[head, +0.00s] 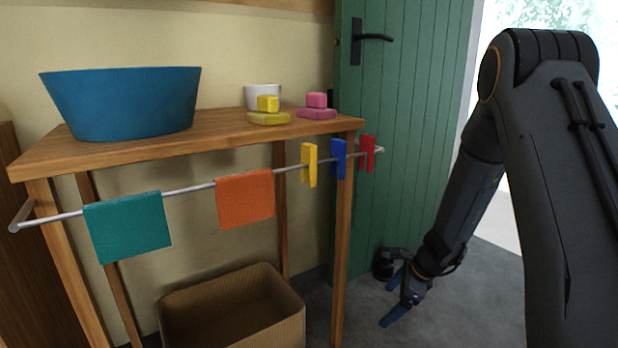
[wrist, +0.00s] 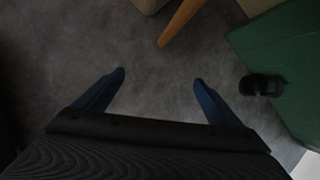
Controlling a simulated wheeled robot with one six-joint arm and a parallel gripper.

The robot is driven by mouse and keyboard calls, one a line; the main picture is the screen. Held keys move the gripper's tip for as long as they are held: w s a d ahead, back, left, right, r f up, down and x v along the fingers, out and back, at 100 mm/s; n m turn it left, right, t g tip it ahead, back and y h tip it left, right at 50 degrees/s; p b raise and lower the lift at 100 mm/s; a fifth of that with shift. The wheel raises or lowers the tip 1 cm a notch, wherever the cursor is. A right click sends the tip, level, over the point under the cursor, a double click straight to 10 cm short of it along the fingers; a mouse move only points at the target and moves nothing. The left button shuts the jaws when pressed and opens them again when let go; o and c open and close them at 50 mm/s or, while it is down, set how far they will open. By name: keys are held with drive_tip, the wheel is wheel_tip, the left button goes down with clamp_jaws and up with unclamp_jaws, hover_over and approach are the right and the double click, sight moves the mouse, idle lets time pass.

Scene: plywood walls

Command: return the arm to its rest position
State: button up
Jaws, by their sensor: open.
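My gripper (head: 392,297) hangs low at the right in the head view, pointing down toward the grey floor, to the right of the table and in front of the green door. In the wrist view my gripper (wrist: 159,80) shows two blue fingers spread wide apart. Nothing is between them but bare floor. My dark arm fills the right side of the head view, bent at a high elbow with the forearm sloping down to the left.
A wooden table (head: 100,156) holds a blue basin (head: 125,104), a white cup (head: 263,92), and yellow and pink blocks. Its front rail carries a teal cloth (head: 128,228), an orange cloth (head: 245,199) and clothespins. A cardboard box (head: 235,332) stands below. A green door (head: 408,130) stands behind.

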drive_tip(key=s+a+r+n+g+p, duration=0.1)
drive_tip(key=s+a+r+n, duration=0.65)
drive_tip(key=a+r, duration=0.3)
drive_tip(key=s+a+r+n+g, duration=0.2)
drive_tip(key=s+a+r+n, duration=0.6)
drive_tip(key=a, duration=0.4)
drive_tip(key=s+a+r+n+h, duration=0.1)
drive_tip(key=s+r+n, duration=0.25)
drive_tip(key=s, duration=0.45)
drive_tip(key=s+r+n+p, duration=0.1)
drive_tip(key=s+r+n, duration=0.2)
drive_tip(key=s+n, duration=0.35)
drive_tip(key=s+a+r+n+h, duration=0.1)
drive_tip(key=s+r+n, duration=0.2)
drive_tip(key=s, duration=0.6)
drive_tip(key=d+r+m+p, duration=0.2)
drive_tip(key=d+r+p, duration=0.5)
drive_tip(key=p, duration=0.5)
drive_tip(key=d+r+m+h+p, duration=0.1)
drive_tip(key=d+r+m+p, duration=0.1)
drive_tip(key=d+r+p, duration=0.5)
drive_tip(key=d+r+m+p, duration=0.2)
drive_tip(key=d+r+p, duration=0.5)
drive_tip(key=r+p, duration=0.8)
drive_tip(key=p, duration=0.4)
drive_tip(key=shift+m+h, duration=0.35)
drive_tip(key=shift+h, duration=0.05)
drive_tip(key=shift+w, duration=0.1)
